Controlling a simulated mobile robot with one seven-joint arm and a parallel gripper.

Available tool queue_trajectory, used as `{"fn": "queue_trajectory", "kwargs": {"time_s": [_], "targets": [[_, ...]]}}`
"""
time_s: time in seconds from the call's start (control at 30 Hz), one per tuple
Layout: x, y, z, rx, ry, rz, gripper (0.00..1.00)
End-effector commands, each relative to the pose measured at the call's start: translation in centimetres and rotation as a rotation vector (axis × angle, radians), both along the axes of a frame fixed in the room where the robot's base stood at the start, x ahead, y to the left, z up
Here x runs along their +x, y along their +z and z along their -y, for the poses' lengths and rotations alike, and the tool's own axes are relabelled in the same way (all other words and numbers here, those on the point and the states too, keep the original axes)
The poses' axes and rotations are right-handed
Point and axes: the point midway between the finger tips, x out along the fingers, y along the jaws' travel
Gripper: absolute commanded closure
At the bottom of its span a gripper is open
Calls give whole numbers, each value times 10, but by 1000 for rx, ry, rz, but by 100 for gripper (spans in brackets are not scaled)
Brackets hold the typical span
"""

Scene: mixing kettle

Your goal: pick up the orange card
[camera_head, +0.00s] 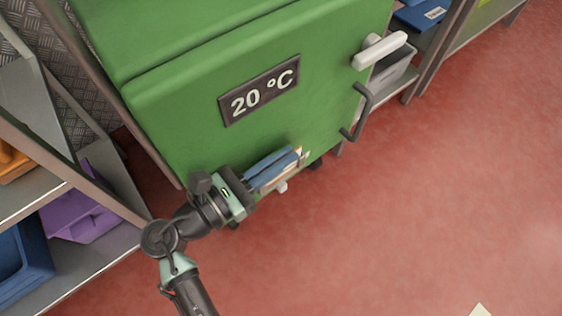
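My gripper (250,184) is low in front of the green kettle (185,110), beside a small holder with blue cards (270,163) on the kettle's lower front. A thin tan-orange edge (284,174) shows among the blue cards; I cannot tell if it is the orange card. The gripper's fingers are hidden by its own body and the cards, so I cannot tell whether they are open or touch anything.
The kettle has a "20 °C" sign (260,91), a white lever (379,50) and a dark handle (358,112). A pale piece (480,311) shows at the bottom edge. The red floor at right is mostly clear.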

Motion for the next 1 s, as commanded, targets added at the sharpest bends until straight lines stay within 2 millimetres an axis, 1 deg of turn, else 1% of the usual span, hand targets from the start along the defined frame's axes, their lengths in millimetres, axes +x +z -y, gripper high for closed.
{"fn": "queue_trajectory", "kwargs": {"time_s": [0.17, 0.37, 0.77, 1.0], "targets": [[0, 4, 0, 0, 0, 0, 100], [0, 23, 0, 1, 0, 1, 100], [0, 87, 0, 1, 0, 2, 100], [0, 128, 0, 2, 1, 2, 100]]}}
